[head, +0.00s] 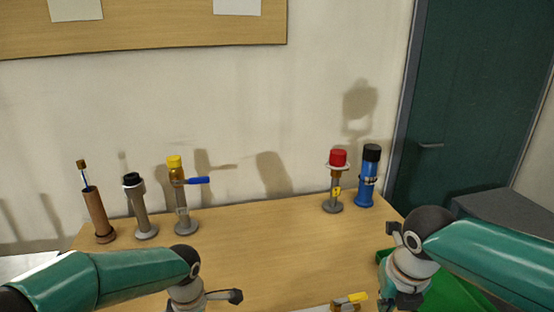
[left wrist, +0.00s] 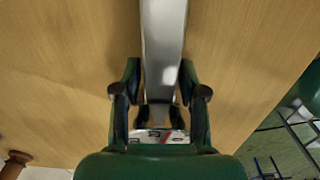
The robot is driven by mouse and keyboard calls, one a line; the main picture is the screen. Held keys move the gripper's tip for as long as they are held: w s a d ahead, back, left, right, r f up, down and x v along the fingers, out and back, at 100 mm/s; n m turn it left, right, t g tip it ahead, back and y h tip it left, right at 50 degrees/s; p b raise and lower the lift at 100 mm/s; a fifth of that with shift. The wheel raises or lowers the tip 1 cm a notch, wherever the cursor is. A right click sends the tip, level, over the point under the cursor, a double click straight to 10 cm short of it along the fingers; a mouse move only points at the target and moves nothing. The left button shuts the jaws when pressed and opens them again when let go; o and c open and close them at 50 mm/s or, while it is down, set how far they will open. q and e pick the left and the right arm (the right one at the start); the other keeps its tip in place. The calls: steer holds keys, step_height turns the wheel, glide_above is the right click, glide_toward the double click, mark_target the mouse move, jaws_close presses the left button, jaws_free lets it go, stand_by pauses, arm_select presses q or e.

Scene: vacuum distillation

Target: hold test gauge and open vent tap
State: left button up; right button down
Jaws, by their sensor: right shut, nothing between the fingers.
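A small fitting with a yellow handle (head: 350,299) shows at the bottom edge, cut off by the frame; it may be the vent tap. My right gripper (head: 402,298) is shut and empty, to the right of it. My left gripper (head: 222,297) is low in the head view, left of the yellow handle, and partly cut off. In the left wrist view its fingers (left wrist: 159,82) stand apart on either side of a grey metal bar (left wrist: 162,45). I cannot make out the test gauge for certain, nor whether the fingers touch the bar.
Along the table's back (head: 265,225) stand a brown holder (head: 98,215), a black-capped grey post (head: 141,205), a yellow-capped post with blue lever (head: 180,195), a red-capped post (head: 335,182) and a blue cylinder (head: 368,178). A green tray (head: 455,290) is at right. The table's middle is clear.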

arm_select(q)
steer(key=shift+o, duration=1)
steer(key=shift+r, duration=0.1)
step_height(320, 180, up, 12)
steer(key=shift+f, duration=0.2)
